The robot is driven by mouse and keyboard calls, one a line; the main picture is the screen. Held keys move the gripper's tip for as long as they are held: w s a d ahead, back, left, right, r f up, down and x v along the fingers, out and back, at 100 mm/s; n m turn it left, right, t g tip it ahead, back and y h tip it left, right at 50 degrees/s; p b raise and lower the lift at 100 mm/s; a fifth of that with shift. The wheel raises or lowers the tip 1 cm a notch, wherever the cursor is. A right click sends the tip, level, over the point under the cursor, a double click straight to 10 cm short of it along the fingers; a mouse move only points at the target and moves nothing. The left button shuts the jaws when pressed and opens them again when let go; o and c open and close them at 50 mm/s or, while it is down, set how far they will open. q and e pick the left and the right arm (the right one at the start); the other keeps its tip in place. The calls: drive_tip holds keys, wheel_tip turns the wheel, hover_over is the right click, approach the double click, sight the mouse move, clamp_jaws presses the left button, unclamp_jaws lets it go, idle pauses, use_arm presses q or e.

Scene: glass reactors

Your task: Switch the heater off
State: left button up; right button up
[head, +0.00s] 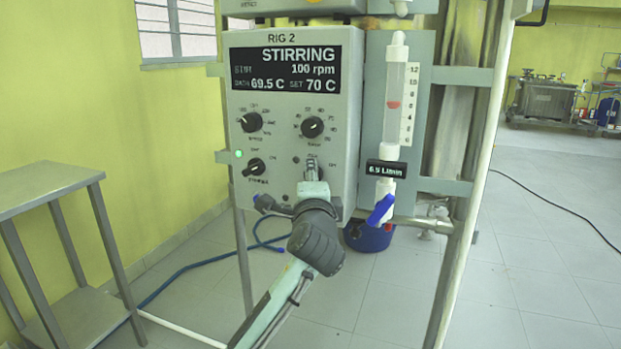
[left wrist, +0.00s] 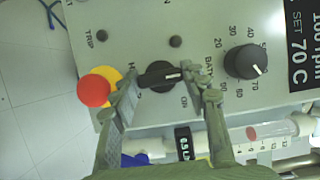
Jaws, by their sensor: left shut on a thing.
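The RIG 2 control box (head: 347,170) fills the middle of the head view. Its display (head: 286,69) reads STIRRING, 100 rpm, bath 69.5 C, set 70 C. My left gripper (head: 311,172) reaches its lower right part and covers most of the heater knob. In the left wrist view the black heater knob (left wrist: 158,77) sits between the two fingers of my left gripper (left wrist: 166,80), which is shut on it. The knob's white mark points right there, towards the bath knob (left wrist: 245,62); the ON label lies below the mark. The OFF label is not readable.
A red stop button (left wrist: 93,90) on a yellow base sits close beside one finger. A flow meter (head: 396,95) with a blue valve handle (head: 380,210) stands right of the box. The stirrer knob (head: 255,167) is at left. A metal table (head: 55,188) stands further left.

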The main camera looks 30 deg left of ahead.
use_arm(q)
drive_tip(key=o, duration=1.2)
drive_tip(key=shift+c, duration=0.2)
drive_tip(key=v, duration=1.2)
